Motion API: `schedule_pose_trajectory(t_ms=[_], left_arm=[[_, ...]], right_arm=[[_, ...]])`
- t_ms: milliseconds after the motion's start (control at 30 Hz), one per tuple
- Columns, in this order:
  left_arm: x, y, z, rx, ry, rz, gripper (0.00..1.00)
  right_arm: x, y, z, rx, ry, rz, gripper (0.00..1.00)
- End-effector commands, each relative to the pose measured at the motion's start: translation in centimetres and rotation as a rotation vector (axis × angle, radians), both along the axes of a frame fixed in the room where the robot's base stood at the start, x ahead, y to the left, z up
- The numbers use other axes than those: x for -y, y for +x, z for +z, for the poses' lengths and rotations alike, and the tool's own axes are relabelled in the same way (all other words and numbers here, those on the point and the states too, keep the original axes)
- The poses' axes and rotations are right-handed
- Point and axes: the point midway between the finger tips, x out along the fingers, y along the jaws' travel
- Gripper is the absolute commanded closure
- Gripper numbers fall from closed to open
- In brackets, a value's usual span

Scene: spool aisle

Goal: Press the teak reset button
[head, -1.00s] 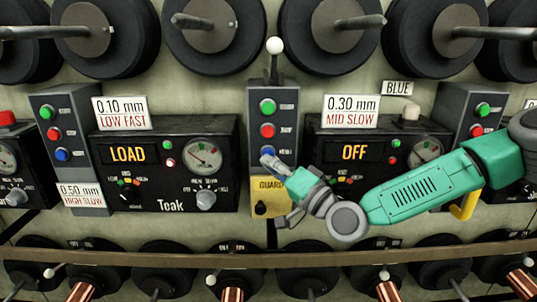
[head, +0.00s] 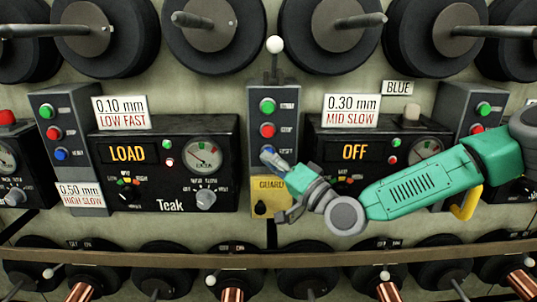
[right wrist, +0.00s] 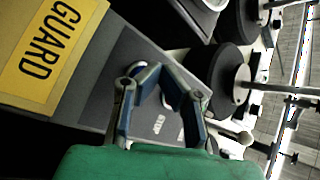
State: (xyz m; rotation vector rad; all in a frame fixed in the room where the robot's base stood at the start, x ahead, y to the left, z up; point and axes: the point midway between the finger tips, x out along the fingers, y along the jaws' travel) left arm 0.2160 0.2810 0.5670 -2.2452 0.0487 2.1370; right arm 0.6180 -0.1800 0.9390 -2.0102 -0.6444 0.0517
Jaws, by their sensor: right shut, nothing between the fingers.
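The Teak machine (head: 163,185) is a black panel with an amber LOAD display, a lit red lamp and a dial. A grey button column (head: 285,125) stands just right of it, with green, red and blue buttons top to bottom; another column (head: 45,110) stands to its left. My right gripper (head: 271,158) is shut and empty, its tip at the blue button (head: 267,149) of the right-hand column and partly covering it. I cannot tell whether it touches. In the right wrist view the fingers (right wrist: 165,78) close over the column (right wrist: 105,95). My left gripper is out of view.
A yellow GUARD plate (head: 270,188) with a black knob sits just below the gripper. A lever with a white ball (head: 275,45) rises above the column. The OFF machine (head: 318,145) is to the right, partly behind my arm. Black spools line the wall above and below.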

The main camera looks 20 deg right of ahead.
Motion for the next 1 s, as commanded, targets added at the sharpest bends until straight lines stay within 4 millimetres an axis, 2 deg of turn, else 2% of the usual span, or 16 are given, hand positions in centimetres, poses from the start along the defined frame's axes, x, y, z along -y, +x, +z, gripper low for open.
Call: schedule_pose_trajectory(t_ms=[700, 1000], left_arm=[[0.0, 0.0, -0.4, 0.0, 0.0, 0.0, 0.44], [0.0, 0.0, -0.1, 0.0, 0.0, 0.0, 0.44]], right_arm=[[0.2, 0.7, 0.0, 0.0, -0.001, 0.0, 1.0], [-0.2, -0.4, 0.1, 0.0, 0.0, 0.002, 1.0]])
